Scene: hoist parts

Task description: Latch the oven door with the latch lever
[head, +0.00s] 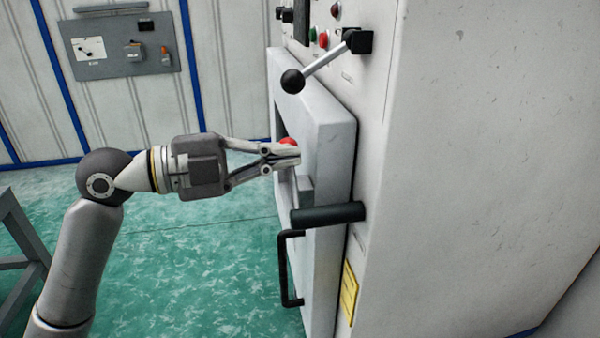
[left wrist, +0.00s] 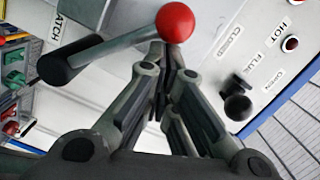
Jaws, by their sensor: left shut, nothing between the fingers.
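The latch lever shows in the left wrist view as a grey bar (left wrist: 120,45) with a red ball (left wrist: 175,22) at one end and a black hub at the other, near a partly cut-off "LATCH" label. In the head view its red ball (head: 288,142) is partly hidden behind my left gripper (head: 298,156), and its black hub (head: 335,214) sits lower on the door side. My left gripper is shut and empty, its fingertips beside the ball; I cannot tell whether they touch. The oven door (head: 328,135) is a thick pale slab lying close against the oven front. My right gripper is out of view.
Above the door, another lever with a black ball (head: 292,81) sticks out from the oven (head: 450,150). A black door handle (head: 285,268) hangs below the hub. A grey panel (head: 120,45) is on the back wall.

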